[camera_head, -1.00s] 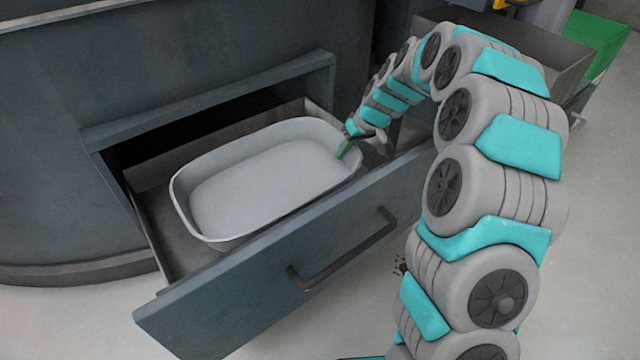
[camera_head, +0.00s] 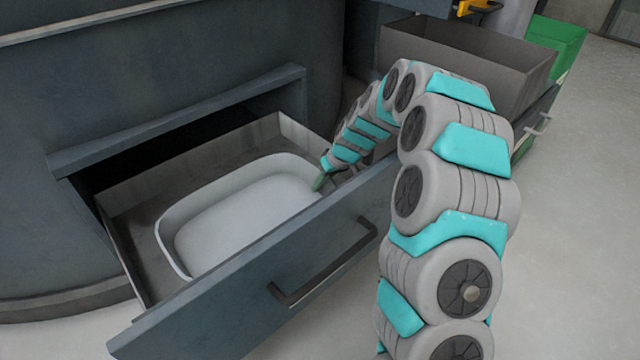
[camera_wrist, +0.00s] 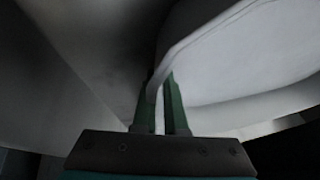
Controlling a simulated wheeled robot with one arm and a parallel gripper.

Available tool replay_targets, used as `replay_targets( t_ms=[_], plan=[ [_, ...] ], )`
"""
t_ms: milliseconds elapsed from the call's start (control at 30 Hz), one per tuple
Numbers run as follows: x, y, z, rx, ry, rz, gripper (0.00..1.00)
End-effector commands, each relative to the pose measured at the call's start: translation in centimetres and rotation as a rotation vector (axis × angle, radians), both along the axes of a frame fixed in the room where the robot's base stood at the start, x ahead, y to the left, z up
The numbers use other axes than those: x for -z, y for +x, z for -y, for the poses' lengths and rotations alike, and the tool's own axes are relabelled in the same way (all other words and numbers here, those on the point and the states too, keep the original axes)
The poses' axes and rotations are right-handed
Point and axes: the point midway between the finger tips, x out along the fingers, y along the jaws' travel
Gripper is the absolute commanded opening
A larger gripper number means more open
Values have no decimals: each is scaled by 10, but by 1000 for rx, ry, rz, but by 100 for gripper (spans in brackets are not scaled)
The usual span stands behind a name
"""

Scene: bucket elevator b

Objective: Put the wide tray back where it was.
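The wide tray (camera_head: 245,210) is a pale grey, shallow, rounded-corner tray. It sits low inside the open drawer (camera_head: 240,292), close behind the drawer's front panel. My gripper (camera_head: 322,182) is at the tray's right end. In the wrist view, the green fingers of my gripper (camera_wrist: 162,105) stand on both sides of the tray's rim (camera_wrist: 185,45), closed on it. The tray's underside and its contact with the drawer floor are hidden.
The drawer pulls out from a dark grey cabinet (camera_head: 170,70) and has a bar handle (camera_head: 325,262). Bare drawer floor shows behind and left of the tray. Another open grey bin (camera_head: 470,60) and a green box (camera_head: 556,45) stand at the upper right. Floor at the right is clear.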

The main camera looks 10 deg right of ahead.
Motion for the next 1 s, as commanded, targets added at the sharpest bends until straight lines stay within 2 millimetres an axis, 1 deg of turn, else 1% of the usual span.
replay_targets(
  t_ms=[33,200,467,600,667,1000],
  plan=[
    [0,0,0,0,0,0,17],
    [0,0,0,0,0,0,35],
    [-1,0,0,0,0,0,35],
    [-8,-1,2,0,0,1,35],
    [-13,-2,4,1,0,2,35],
    [-61,-15,23,2,0,2,35]
  ],
)
